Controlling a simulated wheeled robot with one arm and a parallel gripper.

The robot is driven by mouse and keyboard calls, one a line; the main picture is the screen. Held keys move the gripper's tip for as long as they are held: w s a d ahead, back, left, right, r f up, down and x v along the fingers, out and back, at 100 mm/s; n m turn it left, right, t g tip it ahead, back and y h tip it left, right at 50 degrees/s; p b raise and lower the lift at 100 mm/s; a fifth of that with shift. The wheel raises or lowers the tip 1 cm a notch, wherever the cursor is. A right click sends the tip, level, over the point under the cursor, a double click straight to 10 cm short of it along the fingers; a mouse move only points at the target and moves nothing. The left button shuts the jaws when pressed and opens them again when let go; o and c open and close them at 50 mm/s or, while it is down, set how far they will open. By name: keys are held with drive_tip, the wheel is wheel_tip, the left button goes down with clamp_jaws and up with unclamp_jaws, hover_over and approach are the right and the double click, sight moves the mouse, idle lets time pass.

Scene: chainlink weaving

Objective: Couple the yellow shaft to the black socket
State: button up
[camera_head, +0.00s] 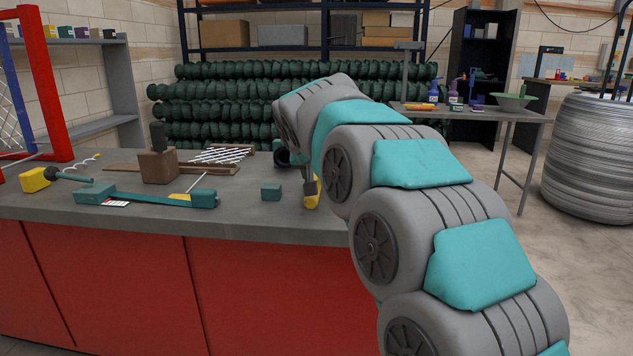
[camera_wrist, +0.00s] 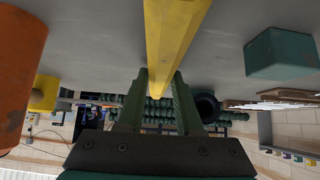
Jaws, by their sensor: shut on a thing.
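The yellow shaft (camera_wrist: 170,42) runs between the two dark fingers of my gripper (camera_wrist: 158,100) in the wrist view, which shows the scene upside down. My gripper is shut on it, low over the bench. In the head view a bit of the yellow shaft (camera_head: 313,200) shows beside my wrist at the bench's right end, the rest hidden by my arm. A dark, round, hollow piece (camera_head: 282,153) stands behind it and also shows in the wrist view (camera_wrist: 207,108). It may be the black socket; I cannot tell. The shaft appears apart from it.
A teal bar tool (camera_head: 150,198), a brown block (camera_head: 158,167) and a yellow block (camera_head: 35,180) lie further left. An orange cylinder (camera_wrist: 18,70) is close in the wrist view.

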clamp_jaws()
drive_tip(key=shift+r, duration=0.1)
idle(0.9)
